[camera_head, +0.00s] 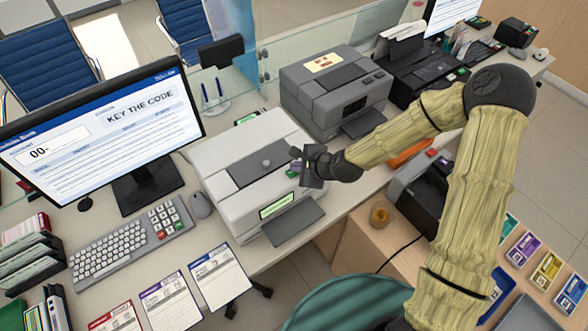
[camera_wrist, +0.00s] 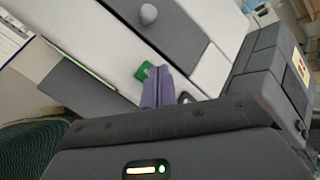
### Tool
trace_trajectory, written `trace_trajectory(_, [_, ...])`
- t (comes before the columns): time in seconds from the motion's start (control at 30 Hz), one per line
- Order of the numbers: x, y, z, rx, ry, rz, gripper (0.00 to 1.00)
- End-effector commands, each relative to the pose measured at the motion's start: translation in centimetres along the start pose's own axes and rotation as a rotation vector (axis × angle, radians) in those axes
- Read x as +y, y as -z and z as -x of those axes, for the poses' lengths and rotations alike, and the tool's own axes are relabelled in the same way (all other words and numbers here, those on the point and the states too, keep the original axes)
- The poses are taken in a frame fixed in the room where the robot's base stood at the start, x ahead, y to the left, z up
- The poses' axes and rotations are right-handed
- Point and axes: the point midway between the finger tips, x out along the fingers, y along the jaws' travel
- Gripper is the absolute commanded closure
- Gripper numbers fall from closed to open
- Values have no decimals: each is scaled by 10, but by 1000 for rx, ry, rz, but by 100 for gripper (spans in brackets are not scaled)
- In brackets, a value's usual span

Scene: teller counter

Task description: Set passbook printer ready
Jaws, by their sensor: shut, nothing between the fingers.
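The passbook printer (camera_head: 228,157) is a pale grey box on the counter, with a dark lid panel (camera_head: 262,160), a round grey knob, a lit green display (camera_head: 277,206) and a dark front tray (camera_head: 292,223). It also shows in the wrist view (camera_wrist: 110,42), with the knob (camera_wrist: 148,14) and a green button (camera_wrist: 145,71) on its top. My gripper (camera_head: 295,170) is over the printer's right side. In the wrist view its purple fingers (camera_wrist: 160,76) are together and empty, beside the green button and partly overlapping it. I cannot tell whether they touch it.
A monitor (camera_head: 90,130) reading "KEY THE CODE" stands left, with a keyboard (camera_head: 108,248), keypad (camera_head: 168,221) and mouse (camera_head: 200,206) before it. A darker grey printer (camera_head: 325,95) stands behind right. Printed cards (camera_head: 217,275) lie along the front edge. A glass screen runs behind.

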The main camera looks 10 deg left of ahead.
Motion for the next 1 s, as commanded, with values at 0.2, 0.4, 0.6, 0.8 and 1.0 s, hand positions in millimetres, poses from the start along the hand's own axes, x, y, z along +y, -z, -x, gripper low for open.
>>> trace_trajectory(0.2, [0,0,0,1,-1,-1,100])
trace_trajectory(0.4, [-4,-4,6,1,-1,-1,100])
trace_trajectory(0.6, [-9,-8,12,1,-1,-1,100])
trace_trajectory(0.8, [-9,-8,12,1,-1,0,100])
trace_trajectory(1.0, [-10,-10,14,0,-1,0,100])
